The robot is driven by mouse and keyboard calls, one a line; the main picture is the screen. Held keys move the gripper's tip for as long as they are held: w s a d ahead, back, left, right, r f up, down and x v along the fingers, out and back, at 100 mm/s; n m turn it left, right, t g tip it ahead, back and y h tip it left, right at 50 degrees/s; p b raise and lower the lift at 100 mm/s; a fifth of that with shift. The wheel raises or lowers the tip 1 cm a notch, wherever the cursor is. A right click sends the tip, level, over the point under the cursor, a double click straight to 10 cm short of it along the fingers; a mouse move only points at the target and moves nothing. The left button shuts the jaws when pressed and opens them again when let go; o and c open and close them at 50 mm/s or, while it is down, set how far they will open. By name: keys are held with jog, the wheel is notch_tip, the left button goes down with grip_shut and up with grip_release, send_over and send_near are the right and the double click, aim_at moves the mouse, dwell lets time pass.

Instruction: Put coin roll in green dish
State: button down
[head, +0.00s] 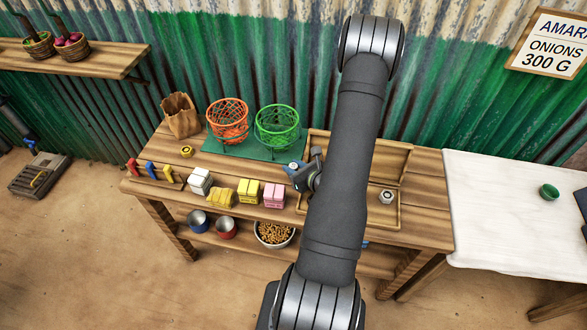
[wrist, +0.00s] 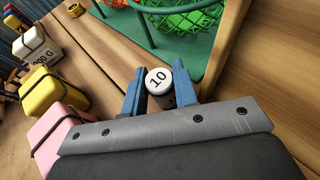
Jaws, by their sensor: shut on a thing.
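The coin roll (wrist: 158,81) has a white end marked 10 and a dark side. It is between the two blue fingers of my gripper (wrist: 160,76), which is shut on it. In the head view my gripper (head: 296,172) is over the wooden table, just in front of the green board's right part. A green wire-mesh dish (head: 278,127) stands on that board behind my gripper, beside an orange one (head: 228,120). The green mesh dish also shows at the top of the wrist view (wrist: 190,18). My arm hides part of the table and of a wooden tray.
White (head: 200,181), yellow (head: 248,191) and pink (head: 274,195) blocks stand left of my gripper. A paper bag (head: 181,115) stands at the back left. A metal nut (head: 387,197) lies in the tray (head: 391,222). A small green bowl (head: 549,191) sits on the white side table.

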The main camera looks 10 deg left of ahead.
aim_at(294, 166)
jog(key=shift+r, duration=0.15)
jog(key=shift+r, duration=0.5)
notch_tip(294, 166, up, 3)
jog(key=shift+r, duration=0.1)
jog(key=s+d+r, duration=0.3)
jog(key=d+r, duration=0.3)
jog(key=d, duration=0.5)
jog(key=shift+d+r, duration=0.15)
jog(key=shift+r, duration=0.1)
jog(key=shift+s, duration=0.1)
